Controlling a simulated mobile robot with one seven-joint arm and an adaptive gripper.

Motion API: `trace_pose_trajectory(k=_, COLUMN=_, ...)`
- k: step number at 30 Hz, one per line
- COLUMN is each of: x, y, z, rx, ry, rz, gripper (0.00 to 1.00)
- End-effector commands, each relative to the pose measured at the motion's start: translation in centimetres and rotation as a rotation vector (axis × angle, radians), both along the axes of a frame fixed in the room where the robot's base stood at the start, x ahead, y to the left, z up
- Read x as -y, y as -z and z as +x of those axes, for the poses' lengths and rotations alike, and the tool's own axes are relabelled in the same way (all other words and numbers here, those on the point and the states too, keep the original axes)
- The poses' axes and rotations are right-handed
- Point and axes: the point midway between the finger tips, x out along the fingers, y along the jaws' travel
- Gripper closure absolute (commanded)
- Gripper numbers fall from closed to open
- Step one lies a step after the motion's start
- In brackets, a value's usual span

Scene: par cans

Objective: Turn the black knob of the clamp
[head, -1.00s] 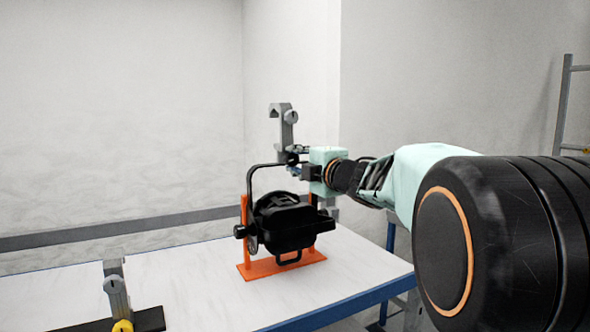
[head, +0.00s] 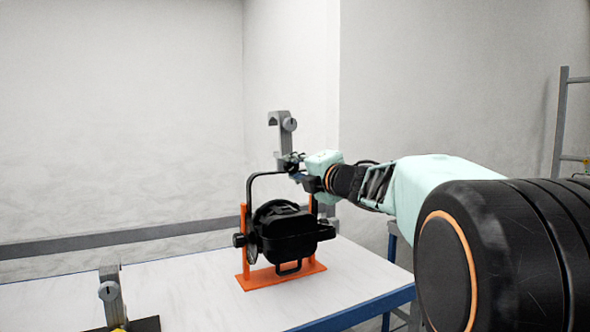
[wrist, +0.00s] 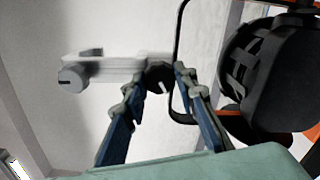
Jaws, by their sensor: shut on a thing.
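The grey hook clamp (head: 282,135) stands upright on top of the yoke of a black par can (head: 288,232). Its black knob (wrist: 160,78) sits at the clamp's lower end. In the wrist view my gripper (wrist: 161,84) has its two blue-and-grey fingers on either side of this knob, shut on it. In the head view my gripper (head: 290,163) reaches the clamp's base from the right, and its fingers hide most of the knob. A round grey knob (wrist: 70,78) with a slot is on the clamp's hook end, free of the fingers.
An orange stand (head: 285,277) holds the par can on a white table (head: 200,295) with a blue edge. Another grey clamp (head: 110,290) stands on a black base at the front left. A grey ladder (head: 562,120) is at the right wall. The table's middle is clear.

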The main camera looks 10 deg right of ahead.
Motion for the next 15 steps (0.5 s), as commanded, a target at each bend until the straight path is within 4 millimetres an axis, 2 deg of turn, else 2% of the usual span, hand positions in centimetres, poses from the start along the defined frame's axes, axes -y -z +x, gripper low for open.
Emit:
trace_pose_trajectory(k=3, x=-0.01, y=-0.02, z=0.00, rx=0.000, ry=0.000, rz=0.001, gripper=0.98)
trace_pose_trajectory(k=4, x=0.00, y=-0.01, z=0.00, rx=0.000, ry=0.000, rz=0.001, gripper=0.73)
trace_pose_trajectory(k=8, x=0.00, y=-0.01, z=0.00, rx=0.000, ry=0.000, rz=0.001, gripper=0.58)
trace_pose_trajectory(k=9, x=0.00, y=0.00, z=0.00, rx=0.000, ry=0.000, rz=0.001, gripper=0.56)
trace_pose_trajectory(k=15, x=0.00, y=0.01, z=0.00, rx=0.000, ry=0.000, rz=0.001, gripper=0.56)
